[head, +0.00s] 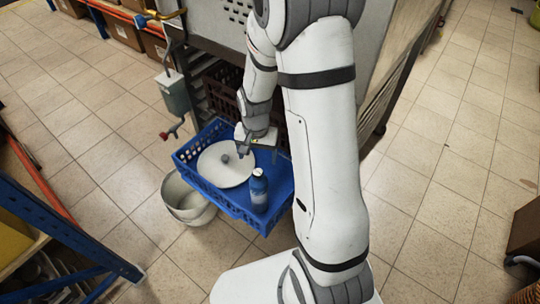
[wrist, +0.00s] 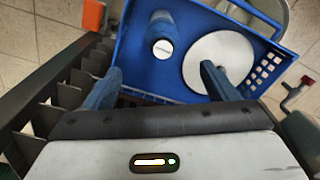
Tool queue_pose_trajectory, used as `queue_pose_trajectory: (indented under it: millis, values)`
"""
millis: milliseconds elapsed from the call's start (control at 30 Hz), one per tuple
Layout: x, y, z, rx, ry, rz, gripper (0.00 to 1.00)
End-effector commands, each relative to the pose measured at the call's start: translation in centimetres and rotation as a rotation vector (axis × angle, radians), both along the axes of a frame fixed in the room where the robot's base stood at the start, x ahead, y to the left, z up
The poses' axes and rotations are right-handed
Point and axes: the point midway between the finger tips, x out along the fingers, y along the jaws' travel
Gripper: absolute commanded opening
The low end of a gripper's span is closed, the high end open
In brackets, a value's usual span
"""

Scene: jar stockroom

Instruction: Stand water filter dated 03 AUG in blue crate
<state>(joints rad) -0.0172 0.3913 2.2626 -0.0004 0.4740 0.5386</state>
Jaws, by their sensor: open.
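The blue crate (head: 189,169) is an open, shallow plastic crate in front of a dark metal rack; it also fills the top of the wrist view (wrist: 128,40). My gripper (head: 246,146) is over the crate's rack-side edge. In the wrist view its two fingers (wrist: 162,74) are apart, with nothing between them.
A white round disc (head: 215,175) with a grey knob lies in the crate, beside the bottle-shaped item. A pale bucket (head: 186,205) stands on the floor at the crate's left. A grey box with a red-handled valve (head: 172,92) is left of the rack.

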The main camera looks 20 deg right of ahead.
Motion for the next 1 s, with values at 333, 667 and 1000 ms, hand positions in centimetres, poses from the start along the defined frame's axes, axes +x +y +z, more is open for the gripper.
queue_pose_trajectory:
  millis: [333, 667, 1000]
  values:
    - [-6.5, -0.2, 11.8, -0.013, -0.069, 0.265, 0.79]
    - [-13.7, -0.4, 17.6, -0.035, -0.109, 0.48, 0.79]
    - [-15.3, -0.7, 18.3, -0.04, -0.112, 0.526, 0.79]
